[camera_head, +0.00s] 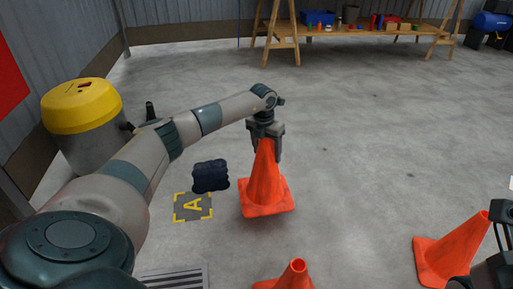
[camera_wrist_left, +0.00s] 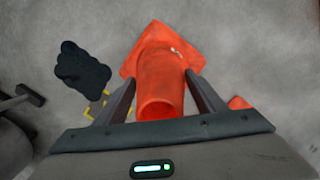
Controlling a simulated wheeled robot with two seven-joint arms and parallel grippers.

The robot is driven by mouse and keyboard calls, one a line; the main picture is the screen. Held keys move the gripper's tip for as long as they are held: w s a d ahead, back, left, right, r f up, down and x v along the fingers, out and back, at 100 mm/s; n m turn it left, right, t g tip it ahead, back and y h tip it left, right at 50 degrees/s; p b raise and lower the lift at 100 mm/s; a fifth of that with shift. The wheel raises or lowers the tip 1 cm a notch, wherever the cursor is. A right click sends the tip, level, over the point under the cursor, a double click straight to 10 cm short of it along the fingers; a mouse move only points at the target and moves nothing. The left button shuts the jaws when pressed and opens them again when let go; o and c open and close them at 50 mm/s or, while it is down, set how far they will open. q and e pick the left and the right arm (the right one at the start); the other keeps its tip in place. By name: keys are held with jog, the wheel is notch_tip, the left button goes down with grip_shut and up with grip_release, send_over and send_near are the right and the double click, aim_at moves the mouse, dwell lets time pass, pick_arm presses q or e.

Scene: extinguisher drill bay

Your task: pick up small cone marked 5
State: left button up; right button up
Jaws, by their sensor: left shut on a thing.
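An orange traffic cone (camera_head: 264,185) stands upright near the middle of the head view. My left gripper (camera_head: 266,150) has its fingers around the cone's upper part and is shut on it. In the left wrist view the cone (camera_wrist_left: 160,75) lies between the two fingers (camera_wrist_left: 160,103), with its square base beyond. A small pale mark shows on its side, too small to read as a number. I cannot tell whether its base touches the floor. Dark parts at the right edge of the head view may be my right gripper (camera_head: 503,225); its jaws cannot be made out.
Another orange cone (camera_head: 450,250) stands at the lower right, and one (camera_head: 296,275) at the bottom edge. A dark lumpy object (camera_head: 210,176) is left of the held cone, by a floor mark A (camera_head: 192,207). A yellow-lidded bin (camera_head: 85,115) stands left. The floor behind is clear up to a wooden bench (camera_head: 345,33).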

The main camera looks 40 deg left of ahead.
pick_arm(q)
jog(key=shift+w+d+r+p, duration=0.1)
jog(key=shift+d+r+p, duration=0.15)
jog(key=shift+d+r, duration=0.35)
jog(key=shift+w+d+r+p, duration=0.1)
jog(key=shift+d+r+p, duration=0.25)
jog(key=shift+d, duration=0.5)
jog(key=shift+w+d+r+p, duration=0.1)
jog(key=shift+d+r+p, duration=0.1)
jog(key=shift+d+r, duration=0.4)
jog(key=shift+d+f, duration=0.1)
jog(key=shift+f, duration=0.05)
